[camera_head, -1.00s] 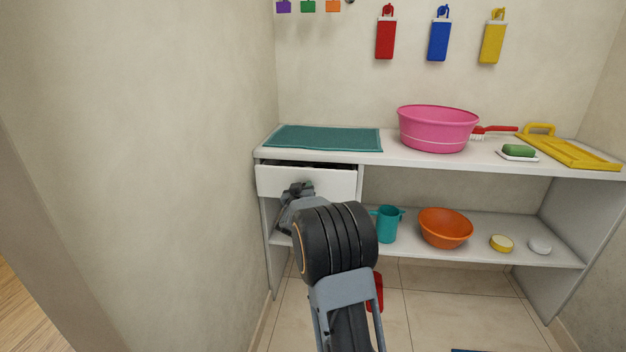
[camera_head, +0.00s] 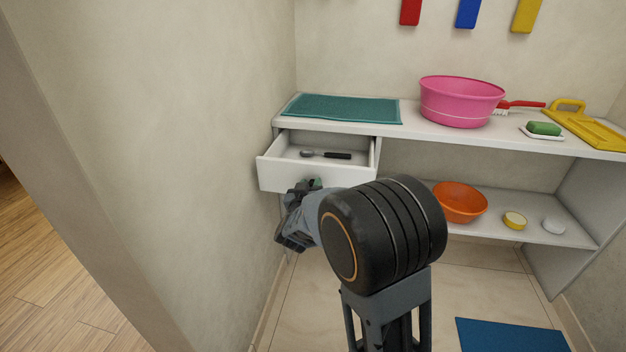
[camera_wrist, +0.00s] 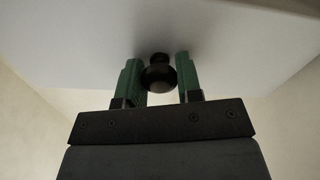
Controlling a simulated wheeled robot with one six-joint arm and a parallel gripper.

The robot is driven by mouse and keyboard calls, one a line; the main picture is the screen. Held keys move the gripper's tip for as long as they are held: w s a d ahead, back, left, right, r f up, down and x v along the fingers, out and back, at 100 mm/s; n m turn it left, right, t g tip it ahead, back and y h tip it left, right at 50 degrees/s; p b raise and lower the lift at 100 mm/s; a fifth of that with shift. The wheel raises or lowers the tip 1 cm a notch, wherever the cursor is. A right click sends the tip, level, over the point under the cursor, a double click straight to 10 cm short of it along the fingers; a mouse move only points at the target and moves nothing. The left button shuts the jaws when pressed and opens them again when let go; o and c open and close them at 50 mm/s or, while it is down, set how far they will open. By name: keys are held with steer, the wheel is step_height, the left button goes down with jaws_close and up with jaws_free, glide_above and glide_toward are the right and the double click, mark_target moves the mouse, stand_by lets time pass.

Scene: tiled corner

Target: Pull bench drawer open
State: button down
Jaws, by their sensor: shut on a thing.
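The white bench drawer (camera_head: 276,175) stands out from the left end of the white bench (camera_head: 420,133), below its top. Inside it lies a dark-handled tool with a metal end (camera_head: 327,155). My gripper (camera_head: 309,184) is at the drawer's front in the head view, with my arm hiding part of the front. In the wrist view, the green fingers of my gripper (camera_wrist: 158,80) are on either side of a round black knob (camera_wrist: 158,73) on the drawer front (camera_wrist: 215,40), shut on it.
A teal mat (camera_head: 340,108), a pink basin (camera_head: 460,102), green soap (camera_head: 543,128) and a yellow board (camera_head: 590,132) are on the bench top. An orange bowl (camera_head: 460,203) is on the lower shelf. A wall (camera_head: 180,130) is close on the left. A blue mat (camera_head: 510,336) lies on the floor.

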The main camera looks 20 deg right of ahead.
steer(key=c, duration=0.8)
jaws_free()
steer(key=shift+v, duration=6.95)
steer(key=shift+w+r+p, duration=0.1)
steer(key=shift+w+p, duration=0.05)
steer(key=shift+p, duration=0.2)
steer(key=shift+b+x, duration=0.35)
steer(key=shift+x, duration=6.5)
